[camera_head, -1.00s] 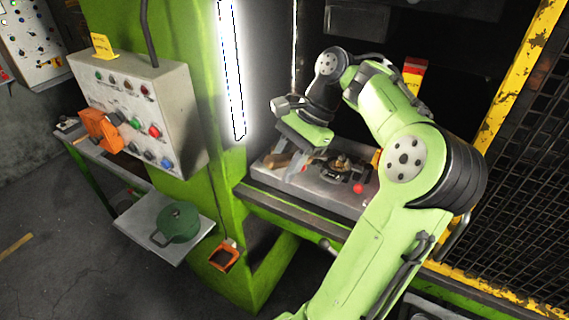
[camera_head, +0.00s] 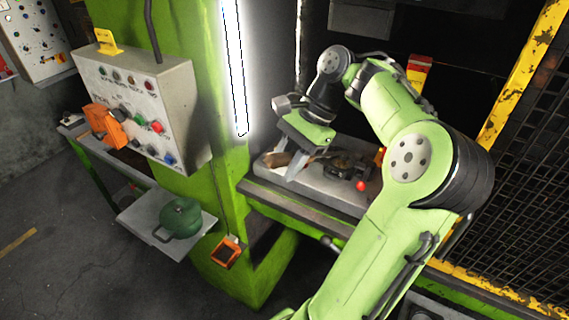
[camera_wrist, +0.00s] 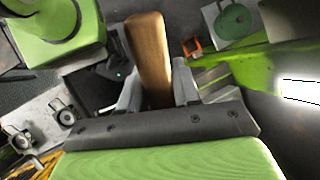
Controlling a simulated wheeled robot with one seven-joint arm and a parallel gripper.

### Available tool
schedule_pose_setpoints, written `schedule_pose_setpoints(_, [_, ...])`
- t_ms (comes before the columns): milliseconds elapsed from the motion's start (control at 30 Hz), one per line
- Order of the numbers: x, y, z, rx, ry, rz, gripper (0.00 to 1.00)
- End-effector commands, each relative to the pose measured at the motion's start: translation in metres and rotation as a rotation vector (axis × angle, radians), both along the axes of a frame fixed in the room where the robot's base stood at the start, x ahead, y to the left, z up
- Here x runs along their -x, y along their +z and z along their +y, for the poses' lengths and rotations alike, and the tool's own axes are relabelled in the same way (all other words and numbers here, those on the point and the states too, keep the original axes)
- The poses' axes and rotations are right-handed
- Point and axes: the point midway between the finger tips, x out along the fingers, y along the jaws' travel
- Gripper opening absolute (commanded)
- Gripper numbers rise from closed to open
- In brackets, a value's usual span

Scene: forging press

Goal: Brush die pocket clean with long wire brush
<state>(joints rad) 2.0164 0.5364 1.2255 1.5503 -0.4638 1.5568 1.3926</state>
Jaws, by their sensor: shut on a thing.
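My gripper (camera_head: 289,165) is shut on a brown wooden handle, which I take to be the wire brush's (camera_wrist: 150,52). In the wrist view the handle stands between the two grey fingers (camera_wrist: 158,88) and its rounded end points away from the palm. The brush's bristles are hidden from both views. In the head view my gripper is low over the left part of the grey press bed (camera_head: 310,181). A dark die assembly (camera_head: 345,165) sits on the bed to the right of my gripper. I cannot make out its pocket or whether the brush touches it.
A red ball knob (camera_head: 361,186) is at the bed's front. The green press column (camera_head: 228,160) and bright light strip (camera_head: 236,70) stand left of my gripper. A control box (camera_head: 145,105) and a shelf with a green pot (camera_head: 180,218) are further left. Yellow-framed mesh (camera_head: 520,150) is right.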

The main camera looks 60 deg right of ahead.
Motion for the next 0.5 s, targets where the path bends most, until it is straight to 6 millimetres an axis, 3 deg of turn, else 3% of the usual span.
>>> schedule_pose_setpoints(500, [0.0005, -0.0001, -0.002, -0.001, -0.002, 0.001, 0.0])
